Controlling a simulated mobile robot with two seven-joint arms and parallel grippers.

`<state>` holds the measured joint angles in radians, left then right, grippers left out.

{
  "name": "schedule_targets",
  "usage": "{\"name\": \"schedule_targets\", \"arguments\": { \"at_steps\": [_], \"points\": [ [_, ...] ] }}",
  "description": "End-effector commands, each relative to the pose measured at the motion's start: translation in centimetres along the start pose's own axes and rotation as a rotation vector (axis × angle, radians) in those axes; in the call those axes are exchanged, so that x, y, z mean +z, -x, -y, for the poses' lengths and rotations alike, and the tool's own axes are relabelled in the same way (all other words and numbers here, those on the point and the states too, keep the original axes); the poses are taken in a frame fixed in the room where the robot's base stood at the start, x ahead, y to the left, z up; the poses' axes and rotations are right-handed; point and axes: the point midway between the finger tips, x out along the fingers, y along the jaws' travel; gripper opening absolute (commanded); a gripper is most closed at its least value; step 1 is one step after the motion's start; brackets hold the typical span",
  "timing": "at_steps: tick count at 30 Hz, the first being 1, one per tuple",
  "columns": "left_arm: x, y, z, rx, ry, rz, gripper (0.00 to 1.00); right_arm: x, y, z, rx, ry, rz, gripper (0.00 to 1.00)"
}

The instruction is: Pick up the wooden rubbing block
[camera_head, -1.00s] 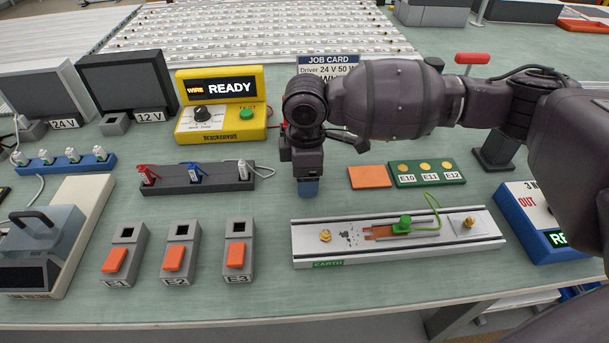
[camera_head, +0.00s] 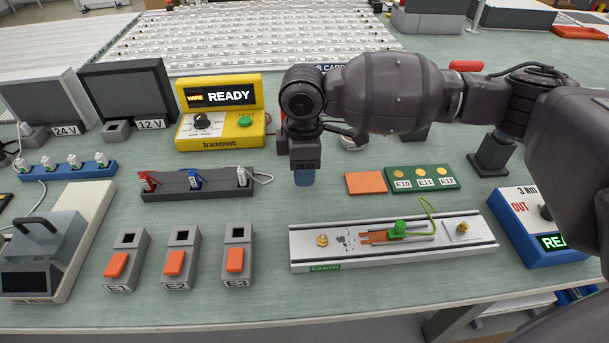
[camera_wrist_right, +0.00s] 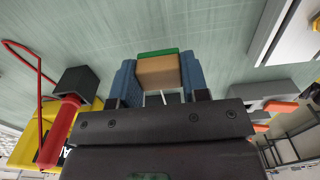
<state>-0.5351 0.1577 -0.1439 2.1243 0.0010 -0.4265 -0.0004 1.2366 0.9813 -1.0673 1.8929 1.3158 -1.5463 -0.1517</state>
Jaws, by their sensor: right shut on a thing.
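The wooden rubbing block (camera_wrist_right: 158,73) shows in the right wrist view as a small tan block with a green layer on its far face. It sits between the two blue fingers of my right gripper (camera_wrist_right: 160,80), which is shut on it. In the head view my right gripper (camera_head: 304,178) points down above the mat, left of an orange square pad (camera_head: 366,182). The block is hidden behind the fingers there. My left gripper is not in view.
The earth rail (camera_head: 330,260) with a green clamp lies in front of the gripper. A rack of coloured leads (camera_head: 215,190) is to the left, with the yellow tester (camera_head: 240,135) behind it. The green E10–E12 board (camera_head: 422,184) is to the right.

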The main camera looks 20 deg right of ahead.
Motion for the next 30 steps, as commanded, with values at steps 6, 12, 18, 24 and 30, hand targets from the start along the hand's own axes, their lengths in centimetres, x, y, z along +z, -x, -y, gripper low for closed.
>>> {"name": "schedule_targets", "arguments": {
  "at_steps": [6,12,18,24,30],
  "points": [
    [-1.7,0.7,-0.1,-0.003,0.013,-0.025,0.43,0.0,6.5,0.0,0.012,0.000,-0.004,0.19],
    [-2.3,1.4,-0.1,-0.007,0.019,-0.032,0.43,0.0,11.4,0.0,0.010,0.001,-0.004,0.19],
    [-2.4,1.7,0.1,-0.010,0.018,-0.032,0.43,0.0,14.9,0.0,0.007,0.000,-0.003,0.19],
    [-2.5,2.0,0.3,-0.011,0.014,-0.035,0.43,0.0,16.6,0.0,0.003,0.000,-0.001,0.19],
    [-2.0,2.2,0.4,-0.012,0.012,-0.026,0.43,0.0,17.0,0.0,0.001,0.000,-0.001,0.19]
  ]
}}
